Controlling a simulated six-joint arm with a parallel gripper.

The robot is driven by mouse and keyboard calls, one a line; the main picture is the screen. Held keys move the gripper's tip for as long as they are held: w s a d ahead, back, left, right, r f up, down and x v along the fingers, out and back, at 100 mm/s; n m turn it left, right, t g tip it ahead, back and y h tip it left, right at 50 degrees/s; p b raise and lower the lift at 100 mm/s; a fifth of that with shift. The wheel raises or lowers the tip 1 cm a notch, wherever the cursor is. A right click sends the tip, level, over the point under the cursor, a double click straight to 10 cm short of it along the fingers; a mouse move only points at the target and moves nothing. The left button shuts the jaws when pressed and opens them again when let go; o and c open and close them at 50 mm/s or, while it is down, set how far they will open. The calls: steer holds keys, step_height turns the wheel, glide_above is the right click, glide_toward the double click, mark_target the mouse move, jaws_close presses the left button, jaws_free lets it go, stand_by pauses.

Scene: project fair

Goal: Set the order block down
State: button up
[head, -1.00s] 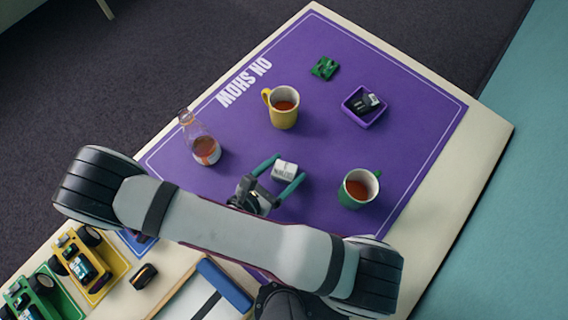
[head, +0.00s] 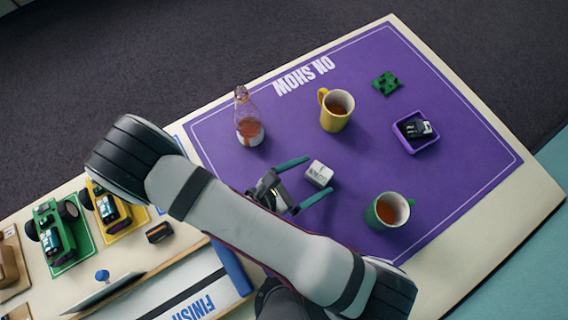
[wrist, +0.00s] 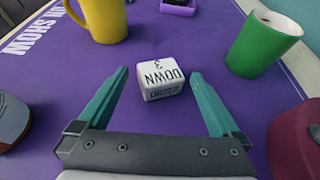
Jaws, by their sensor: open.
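The order block (head: 319,173) is a small white block with dark lettering, resting on the purple "ON SHOW" mat (head: 450,190). In the wrist view the block (wrist: 161,78) shows "DOWN" on its top, upside down, and more lettering on its near side. My gripper (head: 318,177) is open, with one teal finger on each side of the block. In the wrist view my gripper (wrist: 160,75) has its fingertips near the block's sides, with a gap visible on each side. The block lies just at or beyond the tips.
A green mug (head: 388,211) stands right of the block and a yellow mug (head: 336,110) behind it. A bottle (head: 249,118) stands to the left. A purple tray (head: 427,143) and a green piece (head: 386,83) lie farther back. Toy cars (head: 57,235) are at lower left.

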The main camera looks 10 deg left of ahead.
steer(key=v, duration=0.9)
steer(key=shift+s, duration=0.1)
steer(key=s+d+r+m+g+y, duration=0.1)
steer(key=d+r+m+g+y, duration=0.4)
steer(key=m, duration=1.1)
steer(key=s+d+r+m+g+y, duration=0.1)
steer(key=d+r+m+g+y, duration=0.3)
steer(key=r+m, duration=0.8)
steer(key=d+m+y, duration=0.2)
steer(key=d+m, duration=0.1)
steer(key=m, duration=0.1)
steer(key=shift+s+r+m+g, duration=0.15)
steer(key=shift+s+m+g, duration=0.15)
steer(key=shift+g, duration=0.1)
steer(key=shift+d, duration=0.1)
